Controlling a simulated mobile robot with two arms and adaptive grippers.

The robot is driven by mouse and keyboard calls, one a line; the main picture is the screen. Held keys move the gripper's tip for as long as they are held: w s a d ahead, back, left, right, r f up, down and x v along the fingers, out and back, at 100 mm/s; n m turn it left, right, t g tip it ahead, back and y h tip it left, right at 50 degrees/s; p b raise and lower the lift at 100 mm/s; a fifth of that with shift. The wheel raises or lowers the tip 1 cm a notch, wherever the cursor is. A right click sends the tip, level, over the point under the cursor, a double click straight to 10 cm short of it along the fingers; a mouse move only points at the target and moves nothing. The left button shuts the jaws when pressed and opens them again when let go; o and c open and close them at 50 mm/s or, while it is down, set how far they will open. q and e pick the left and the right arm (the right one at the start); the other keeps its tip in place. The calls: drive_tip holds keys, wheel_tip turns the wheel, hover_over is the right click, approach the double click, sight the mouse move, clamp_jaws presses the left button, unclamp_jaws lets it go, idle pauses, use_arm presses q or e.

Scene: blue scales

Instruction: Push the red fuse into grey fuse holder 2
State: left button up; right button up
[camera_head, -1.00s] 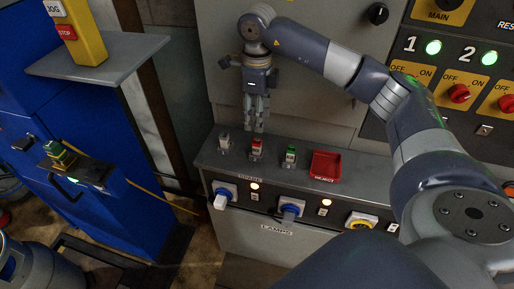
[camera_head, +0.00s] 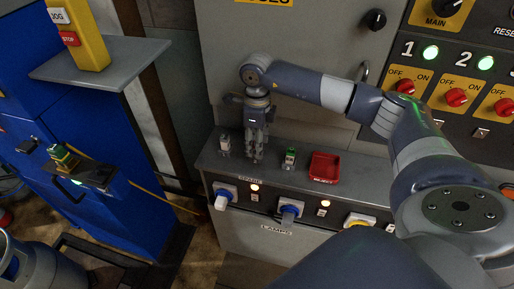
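My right gripper (camera_head: 257,158) points down at the grey ledge (camera_head: 210,160), its fingers at the spot between the grey-topped fuse and the green fuse. The red fuse is hidden now, at or behind the fingers; I cannot tell whether they grip it. The grey-topped fuse (camera_head: 224,144) stands upright to the left of the gripper and the green fuse (camera_head: 290,157) stands to the right, both apart from it. I cannot make out grey fuse holder 2 in this view. My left gripper is not in view.
A red tray (camera_head: 325,167) lies on the ledge to the right. Plug sockets, lit lamps and labels line the front below. A grey cabinet (camera_head: 300,50) rises behind the gripper. A switch panel (camera_head: 453,95) is at right, a blue machine (camera_head: 110,185) at left.

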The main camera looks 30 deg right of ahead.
drive_tip(key=shift+f, duration=0.75)
drive_tip(key=shift+c, duration=0.3)
clamp_jaws()
drive_tip(key=shift+r, duration=0.1)
drive_tip(key=shift+w+r, duration=0.1)
drive_tip(key=shift+r, duration=0.4)
wheel_tip(320, 180, up, 2)
drive_tip(key=shift+r+b, duration=0.1)
drive_tip(key=shift+b, duration=0.4)
drive_tip(key=s+a+r+b, duration=0.1)
drive_tip(key=s+a, duration=0.2)
drive_tip(key=a, duration=0.4)
drive_tip(key=s+a+b, duration=0.1)
drive_tip(key=s+a, duration=0.2)
drive_tip(key=a, duration=0.4)
drive_tip(key=shift+s+a+r+b, duration=0.15)
drive_tip(key=shift+a+r+b, duration=0.2)
drive_tip(key=shift+a+b, duration=0.05)
